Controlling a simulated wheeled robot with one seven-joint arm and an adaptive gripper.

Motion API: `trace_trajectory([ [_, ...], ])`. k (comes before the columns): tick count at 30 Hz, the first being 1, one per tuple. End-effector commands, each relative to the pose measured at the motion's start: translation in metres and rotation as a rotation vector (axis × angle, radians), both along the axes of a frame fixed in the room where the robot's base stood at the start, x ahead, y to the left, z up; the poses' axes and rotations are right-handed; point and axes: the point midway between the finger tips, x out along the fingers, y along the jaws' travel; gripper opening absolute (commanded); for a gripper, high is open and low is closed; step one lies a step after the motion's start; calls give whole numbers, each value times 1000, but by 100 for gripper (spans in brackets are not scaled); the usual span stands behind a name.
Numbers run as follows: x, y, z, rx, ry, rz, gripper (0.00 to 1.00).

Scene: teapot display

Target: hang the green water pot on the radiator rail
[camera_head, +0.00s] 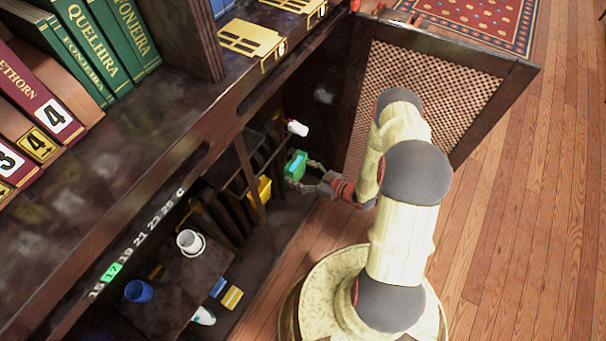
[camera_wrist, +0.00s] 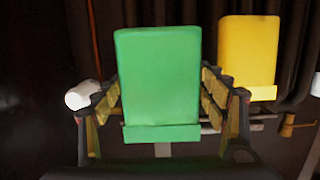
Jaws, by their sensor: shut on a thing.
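The green water pot (camera_head: 296,164) is between the fingers of my gripper (camera_head: 304,173), inside the open cabinet. In the wrist view the green pot (camera_wrist: 160,82) stands upright, with a finger on each side, and hides much of what is behind it. A thin rail (camera_head: 272,160) runs in front of the dark radiator (camera_head: 228,213), near the pot. In the wrist view a short piece of the rail (camera_wrist: 258,117) shows to the right of the pot. I cannot tell whether the pot touches the rail.
A yellow pot (camera_head: 259,190) is at the radiator, left of the green one. A white knob (camera_head: 297,128) sticks out beyond the green pot. A white cup (camera_head: 190,241) and blue cup (camera_head: 138,291) stand lower left.

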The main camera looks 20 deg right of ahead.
Motion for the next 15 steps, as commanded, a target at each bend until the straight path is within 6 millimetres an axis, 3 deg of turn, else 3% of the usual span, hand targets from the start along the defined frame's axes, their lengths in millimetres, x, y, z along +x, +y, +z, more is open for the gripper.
trace_trajectory([
  [15, 31, 23, 0, 0, -3, 2, 57],
])
